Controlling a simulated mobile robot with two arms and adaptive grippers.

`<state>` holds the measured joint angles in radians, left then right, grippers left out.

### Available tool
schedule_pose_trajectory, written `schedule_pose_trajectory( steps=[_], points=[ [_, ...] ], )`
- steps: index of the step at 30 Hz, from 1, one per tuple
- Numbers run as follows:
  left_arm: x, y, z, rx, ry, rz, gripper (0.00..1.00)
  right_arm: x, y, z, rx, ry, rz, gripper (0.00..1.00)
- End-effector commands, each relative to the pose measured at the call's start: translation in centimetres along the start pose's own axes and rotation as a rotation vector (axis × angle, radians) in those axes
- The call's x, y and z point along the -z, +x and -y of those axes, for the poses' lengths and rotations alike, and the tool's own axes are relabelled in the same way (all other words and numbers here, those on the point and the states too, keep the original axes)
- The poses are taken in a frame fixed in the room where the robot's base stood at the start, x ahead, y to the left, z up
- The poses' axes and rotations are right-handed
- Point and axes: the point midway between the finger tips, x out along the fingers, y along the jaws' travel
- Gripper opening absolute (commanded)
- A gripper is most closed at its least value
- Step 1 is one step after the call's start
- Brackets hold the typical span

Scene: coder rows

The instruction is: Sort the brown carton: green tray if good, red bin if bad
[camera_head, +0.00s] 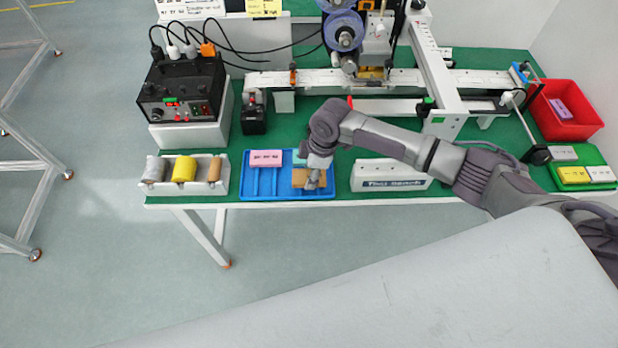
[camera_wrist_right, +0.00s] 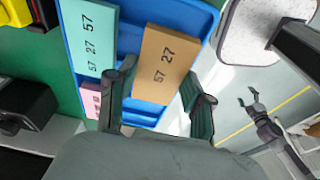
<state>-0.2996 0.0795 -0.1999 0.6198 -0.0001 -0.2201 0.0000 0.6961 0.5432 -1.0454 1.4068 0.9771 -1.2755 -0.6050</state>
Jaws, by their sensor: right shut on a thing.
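The brown carton (camera_head: 299,178) is at the right end of the blue tray, partly covered by my right gripper (camera_head: 313,183). In the right wrist view the brown carton (camera_wrist_right: 166,62), printed 57 27, sits between the two fingers of my right gripper (camera_wrist_right: 160,98), which is shut on it. The green tray (camera_head: 590,155) is at the far right and holds a yellow, a white and a grey carton.
The blue tray (camera_head: 266,186) also holds a pink carton (camera_head: 266,158) and a mint carton (camera_wrist_right: 90,38). A white labelled block (camera_head: 390,175) stands right of it. A conveyor machine (camera_head: 443,80) runs along the back. A spool holder (camera_head: 183,188) is at left.

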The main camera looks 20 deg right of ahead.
Motion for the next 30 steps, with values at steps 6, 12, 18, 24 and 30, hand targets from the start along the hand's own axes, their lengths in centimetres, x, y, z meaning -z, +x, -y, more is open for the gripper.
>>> schedule_pose_trajectory(
  steps=[6, 12, 18, 24, 30],
  points=[
    [0.1, -1.7, 0.0, 0.0, 0.001, 0.0, 0.8, 0.3, -1.6, 0.0, 0.001, 0.0, 0.0, 0.34],
    [0.2, -2.9, 0.0, 0.0, 0.001, 0.0, 0.8, 0.6, -2.8, 0.0, 0.001, 0.0, 0.0, 0.34],
    [0.3, -3.1, 0.0, -0.001, 0.001, 0.0, 0.8, 0.6, -3.0, 0.1, 0.001, 0.0, 0.0, 0.34],
    [0.2, -3.0, 0.0, -0.001, 0.001, 0.0, 0.8, 0.6, -3.0, 0.1, 0.0, 0.002, 0.0, 0.34],
    [0.2, -2.3, 0.0, 0.0, 0.001, 0.0, 0.8, 1.1, -5.1, 0.6, -0.028, 0.122, -0.002, 0.34]
  ],
)
